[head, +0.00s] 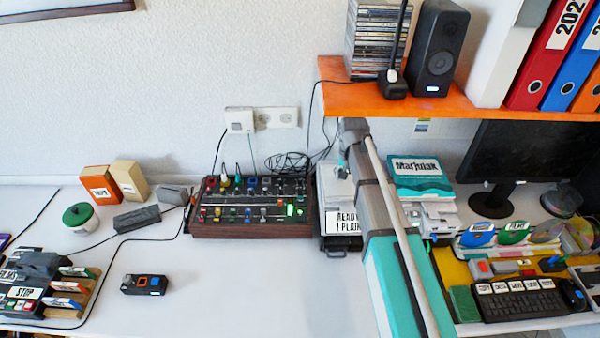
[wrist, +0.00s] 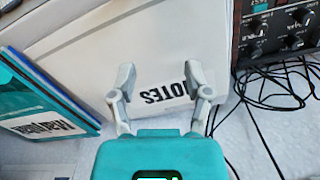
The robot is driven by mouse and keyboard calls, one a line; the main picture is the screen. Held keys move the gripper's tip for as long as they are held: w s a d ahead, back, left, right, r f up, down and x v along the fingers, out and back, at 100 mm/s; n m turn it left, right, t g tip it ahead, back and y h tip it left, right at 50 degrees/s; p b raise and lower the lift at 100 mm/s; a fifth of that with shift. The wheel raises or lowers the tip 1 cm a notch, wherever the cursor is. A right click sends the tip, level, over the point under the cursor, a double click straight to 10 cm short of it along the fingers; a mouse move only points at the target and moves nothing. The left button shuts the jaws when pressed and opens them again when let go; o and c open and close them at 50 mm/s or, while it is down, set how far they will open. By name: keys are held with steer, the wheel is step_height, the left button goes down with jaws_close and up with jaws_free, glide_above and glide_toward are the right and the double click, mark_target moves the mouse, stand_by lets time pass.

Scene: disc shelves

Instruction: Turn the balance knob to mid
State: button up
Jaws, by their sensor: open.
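A dark mixer-like panel (head: 252,205) with many coloured knobs and sliders stands against the wall, left of my arm in the head view. In the wrist view part of a panel with black knobs (wrist: 278,28) shows at the top right, its labels upside down. I cannot tell which knob is the balance knob or where it points.
Loose black cables (wrist: 262,100) lie beside the panel. Teal books (wrist: 45,105) are left of my gripper in the wrist view. An orange shelf (head: 440,101) with a speaker (head: 438,48) overhangs the right side. Free table room (head: 240,285) lies in front of the panel.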

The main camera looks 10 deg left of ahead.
step_height(320, 180, up, 3)
steer(key=p, duration=0.2)
glide_above(300, 179)
steer(key=shift+s+f, duration=0.1)
steer(key=shift+f, duration=0.05)
steer(key=shift+f, duration=0.2)
step_height(300, 179, down, 13)
steer(key=b, duration=1.3)
steer(key=shift+f+b, duration=0.2)
steer(key=shift+b, duration=0.15)
jaws_close()
steer(key=shift+a, duration=0.15)
